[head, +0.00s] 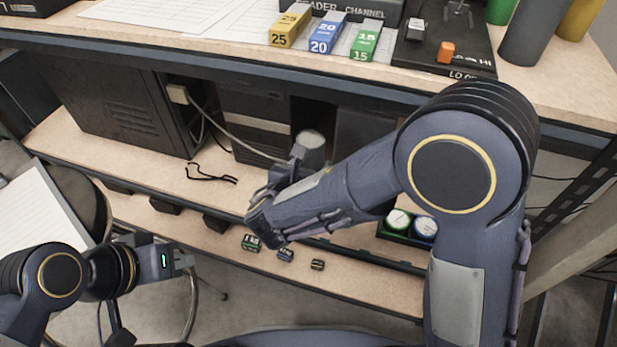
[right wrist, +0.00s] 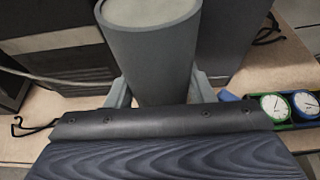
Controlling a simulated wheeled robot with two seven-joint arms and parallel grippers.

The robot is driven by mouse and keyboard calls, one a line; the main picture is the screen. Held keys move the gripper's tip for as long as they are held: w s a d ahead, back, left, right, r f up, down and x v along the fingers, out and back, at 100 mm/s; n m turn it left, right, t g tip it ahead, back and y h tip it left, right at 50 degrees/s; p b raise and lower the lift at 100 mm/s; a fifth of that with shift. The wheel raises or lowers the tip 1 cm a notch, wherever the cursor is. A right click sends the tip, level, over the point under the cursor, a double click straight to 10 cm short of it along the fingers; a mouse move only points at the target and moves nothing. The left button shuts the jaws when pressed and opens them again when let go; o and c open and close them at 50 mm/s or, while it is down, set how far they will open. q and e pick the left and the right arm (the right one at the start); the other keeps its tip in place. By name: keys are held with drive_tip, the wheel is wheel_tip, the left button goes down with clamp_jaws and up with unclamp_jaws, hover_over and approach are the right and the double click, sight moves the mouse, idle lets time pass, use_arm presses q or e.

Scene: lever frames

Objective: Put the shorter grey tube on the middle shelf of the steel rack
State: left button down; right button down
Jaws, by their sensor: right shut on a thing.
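My right gripper (right wrist: 160,92) is shut on a grey tube (right wrist: 150,52), with a finger on each side of it. The tube looks upright and its pale round top shows. Another grey tube (head: 530,38) stands on the upper visible board (head: 560,88). My left gripper (head: 185,260) is low at the left, away from the tubes; its finger gap is unclear.
Computer towers (head: 125,110) and a cable (head: 235,135) are behind the held tube. Two round gauges (head: 412,225) sit to its right. Colored boxes (head: 327,32) and an orange-knobbed device (head: 445,52) are on the upper board.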

drive_tip(key=shift+w+a+f, duration=0.15)
drive_tip(key=shift+w+f, duration=0.05)
drive_tip(key=shift+f, duration=0.15)
drive_tip(key=shift+w+f+b, duration=0.1)
drive_tip(key=shift+f+b, duration=0.7)
drive_tip(key=shift+f, duration=0.9)
drive_tip(key=c, duration=0.7)
unclamp_jaws()
drive_tip(key=shift+o, duration=0.2)
drive_tip(key=p+v, duration=0.3)
drive_tip(key=v, duration=0.9)
